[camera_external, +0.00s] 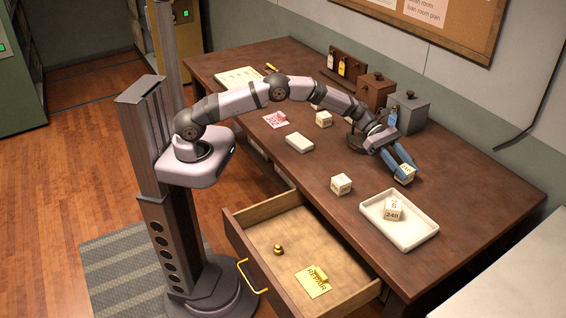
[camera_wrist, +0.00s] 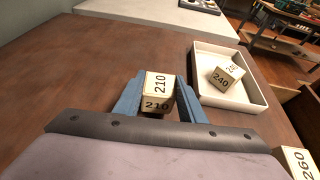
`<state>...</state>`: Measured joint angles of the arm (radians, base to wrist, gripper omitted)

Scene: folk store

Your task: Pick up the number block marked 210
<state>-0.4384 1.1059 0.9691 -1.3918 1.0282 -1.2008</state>
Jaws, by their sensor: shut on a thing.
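The number block marked 210 (camera_wrist: 158,92) is a cream cube with dark numerals, and it sits between the two blue fingers in the wrist view. My gripper (camera_external: 404,173) is shut on this block at the right part of the desk. In the external view the block (camera_external: 405,174) is partly hidden by the fingers. It is at or just above the desk top; I cannot tell whether it touches.
A white tray (camera_external: 424,239) holds a block marked 240 (camera_external: 393,209). Another block (camera_external: 341,184) stands left of the tray; in the wrist view a block marked 260 (camera_wrist: 297,162) shows. Grey (camera_external: 405,110) and brown (camera_external: 375,92) boxes stand behind. A drawer (camera_external: 240,216) is open in front.

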